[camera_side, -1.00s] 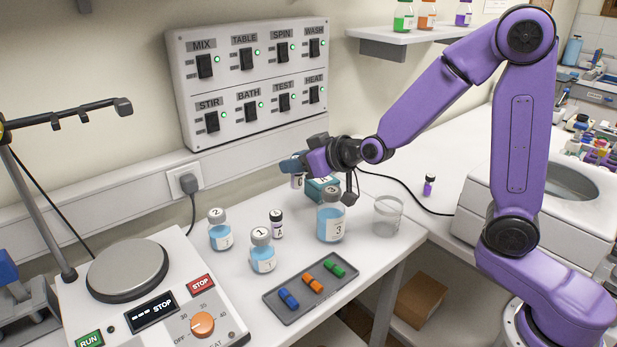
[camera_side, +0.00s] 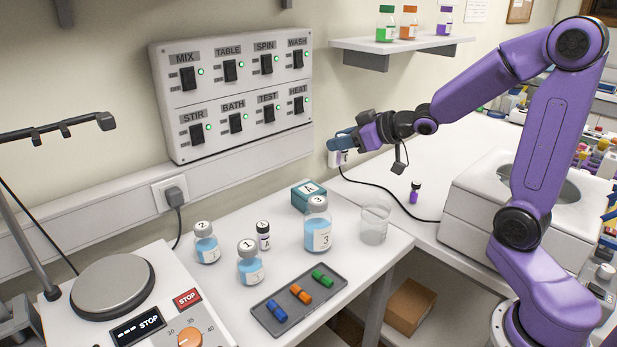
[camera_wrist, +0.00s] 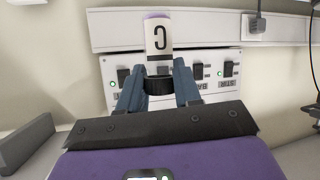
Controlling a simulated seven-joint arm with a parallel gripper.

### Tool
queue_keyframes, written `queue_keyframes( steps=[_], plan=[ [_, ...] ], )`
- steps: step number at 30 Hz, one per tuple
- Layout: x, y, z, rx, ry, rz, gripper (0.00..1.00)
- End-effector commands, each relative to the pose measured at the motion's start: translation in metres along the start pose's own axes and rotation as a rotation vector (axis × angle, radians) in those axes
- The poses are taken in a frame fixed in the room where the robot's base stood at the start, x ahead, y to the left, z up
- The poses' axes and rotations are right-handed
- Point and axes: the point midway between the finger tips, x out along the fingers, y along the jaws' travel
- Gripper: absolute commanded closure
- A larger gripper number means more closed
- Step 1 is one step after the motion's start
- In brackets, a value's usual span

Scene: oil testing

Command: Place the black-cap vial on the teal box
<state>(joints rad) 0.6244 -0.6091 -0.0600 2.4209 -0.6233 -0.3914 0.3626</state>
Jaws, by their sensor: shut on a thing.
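My gripper (camera_side: 341,141) is shut on a small vial (camera_side: 338,158), which hangs below the fingers, clear of the bench. In the wrist view the vial (camera_wrist: 158,36) has a white label with the letter C, a purplish far end and a black cap between the blue fingertips (camera_wrist: 160,84). The teal box (camera_side: 309,196), marked A, stands on the bench behind bottle 3, left of and below my gripper. Another black-cap vial (camera_side: 263,236), labelled A, stands upright among the bottles. A small dark purple vial (camera_side: 415,192) stands on the right-hand bench.
Blue-filled bottles 1 (camera_side: 250,263), 2 (camera_side: 206,243) and 3 (camera_side: 318,225) stand near an empty beaker (camera_side: 374,224). A grey tray (camera_side: 270,317) holds coloured pieces. A cable (camera_side: 372,196) crosses behind. A switch panel (camera_side: 235,90) and shelf (camera_side: 400,46) are on the wall.

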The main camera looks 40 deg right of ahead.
Motion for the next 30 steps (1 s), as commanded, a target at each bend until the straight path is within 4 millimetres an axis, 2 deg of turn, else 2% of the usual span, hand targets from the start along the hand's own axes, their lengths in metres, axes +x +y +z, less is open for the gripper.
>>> queue_keyframes(
  steps=[14,21,25,30],
  plan=[
    [0.082,0.024,0.002,0.002,-0.002,0.0,0.96],
    [0.118,0.029,0.021,0.002,-0.003,0.0,0.96],
    [0.133,0.032,0.029,0.001,-0.001,0.0,0.96],
    [0.141,0.033,0.032,0.0,0.0,0.0,0.96]
  ],
)
